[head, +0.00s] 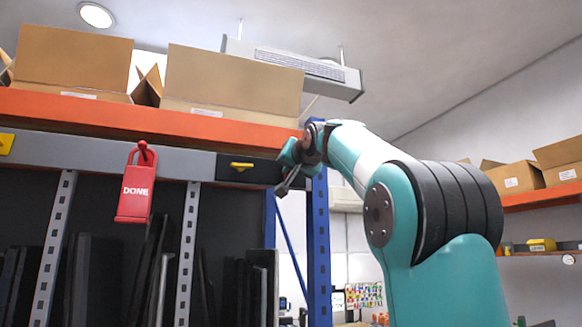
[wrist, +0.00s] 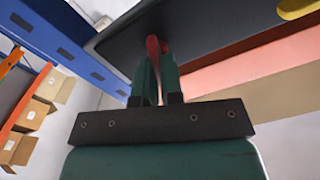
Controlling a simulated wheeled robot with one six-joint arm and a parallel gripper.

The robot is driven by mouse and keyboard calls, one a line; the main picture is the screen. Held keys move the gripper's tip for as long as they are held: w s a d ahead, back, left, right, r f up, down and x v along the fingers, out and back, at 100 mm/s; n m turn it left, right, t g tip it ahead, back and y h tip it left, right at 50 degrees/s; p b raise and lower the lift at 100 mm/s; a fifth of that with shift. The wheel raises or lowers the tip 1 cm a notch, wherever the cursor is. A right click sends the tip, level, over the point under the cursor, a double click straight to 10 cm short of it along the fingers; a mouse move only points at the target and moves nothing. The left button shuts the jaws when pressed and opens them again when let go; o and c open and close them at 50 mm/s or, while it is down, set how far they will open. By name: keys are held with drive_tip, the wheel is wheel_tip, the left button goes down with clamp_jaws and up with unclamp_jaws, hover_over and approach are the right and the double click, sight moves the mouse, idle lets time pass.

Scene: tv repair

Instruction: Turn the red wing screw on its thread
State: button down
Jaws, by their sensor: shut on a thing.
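The red wing screw (wrist: 153,45) shows in the wrist view as a small red piece at the underside of a dark panel (wrist: 205,28). My gripper (wrist: 155,60) has its two green fingers closed on either side of it. The fingers hide most of the screw, so its turn angle and thread cannot be seen. In the head view my gripper (head: 283,187) is at the right end of the black panel (head: 263,172) on the rack's grey beam. The screw cannot be made out there.
A yellow piece (head: 241,165) is on the black panel, left of my gripper. A red DONE tag (head: 134,204) hangs from the grey beam (head: 185,152). A blue upright (head: 319,245) stands close to my gripper. An orange shelf (head: 200,122) with cardboard boxes is above.

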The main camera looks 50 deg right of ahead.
drive_tip(key=c, duration=1.3)
unclamp_jaws()
drive_tip(key=shift+o, duration=0.2)
drive_tip(key=b+v, duration=0.3)
drive_tip(key=v, duration=1.4)
drive_tip(key=shift+s, duration=0.2)
